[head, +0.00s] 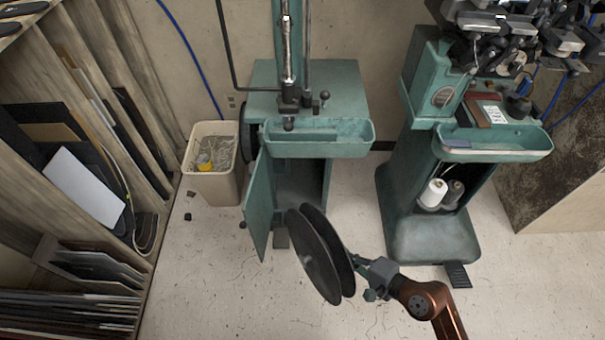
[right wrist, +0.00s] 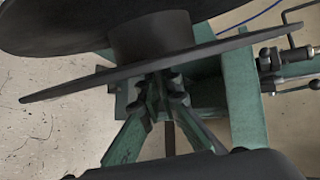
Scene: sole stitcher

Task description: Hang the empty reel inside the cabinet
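The empty reel (head: 318,254) is dark, with two round flanges and bare space between them. It is held up in front of the green cabinet (head: 298,183), tilted, flanges nearly upright. My right gripper (head: 360,268) is shut on the near-right flange's edge. In the right wrist view the reel (right wrist: 150,38) fills the top, with the gripper's fingers (right wrist: 163,88) at the flange edge; their exact contact is partly hidden. The cabinet's door (head: 259,205) stands open to the left. Its dark interior is visible, but the reel hides part of the lower front. My left gripper is not in view.
A bin (head: 212,180) stands left of the cabinet. A second green machine (head: 430,215) with thread spools (head: 432,195) stands to the right. A shelf rack (head: 75,150) lines the left. A tray (head: 318,144) juts out above the cabinet opening.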

